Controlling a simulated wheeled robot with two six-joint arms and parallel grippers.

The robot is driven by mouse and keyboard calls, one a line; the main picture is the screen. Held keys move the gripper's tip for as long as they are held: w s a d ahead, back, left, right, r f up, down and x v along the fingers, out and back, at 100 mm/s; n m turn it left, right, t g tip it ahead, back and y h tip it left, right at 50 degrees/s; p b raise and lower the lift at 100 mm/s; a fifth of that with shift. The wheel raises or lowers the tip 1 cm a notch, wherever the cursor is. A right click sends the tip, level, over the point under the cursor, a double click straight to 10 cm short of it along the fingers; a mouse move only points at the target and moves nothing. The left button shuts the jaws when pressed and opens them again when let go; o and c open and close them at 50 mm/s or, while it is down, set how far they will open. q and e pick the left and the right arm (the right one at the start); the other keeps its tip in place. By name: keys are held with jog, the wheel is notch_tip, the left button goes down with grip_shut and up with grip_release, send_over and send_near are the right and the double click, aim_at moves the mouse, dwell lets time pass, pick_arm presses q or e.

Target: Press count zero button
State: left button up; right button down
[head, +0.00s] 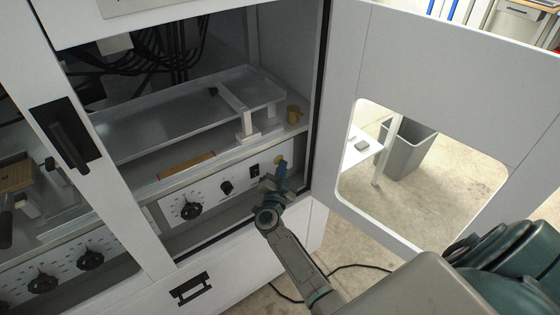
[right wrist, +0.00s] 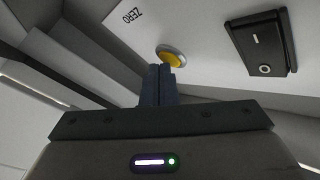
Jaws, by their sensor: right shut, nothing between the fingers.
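The count zero button (right wrist: 172,56) is a round yellow button in a grey ring on a white panel, with the word ZERO printed beside it in the right wrist view. In the head view the yellow button (head: 280,161) shows at the right end of the control panel (head: 232,187). My right gripper (right wrist: 163,70) is shut and empty, its fingertips just below the button in the right wrist view. They overlap its lower edge, and I cannot tell whether they touch it. In the head view my right gripper (head: 281,172) is at the panel's right end. My left gripper is not in view.
A black switch (right wrist: 262,44) sits beside the button, and black knobs (head: 190,210) are on the same panel. The open cabinet door (head: 450,75) with a window stands to the right. A shelf with a tray (head: 160,112) is above the panel.

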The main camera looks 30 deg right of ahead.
dwell(0.5)
jog(key=shift+s+p, duration=0.6)
jog(key=shift+s, duration=0.15)
jog(key=shift+d, duration=0.1)
jog(key=shift+s+d+p, duration=0.15)
jog(key=shift+s+p, duration=1.15)
jog(key=shift+s, duration=1.2)
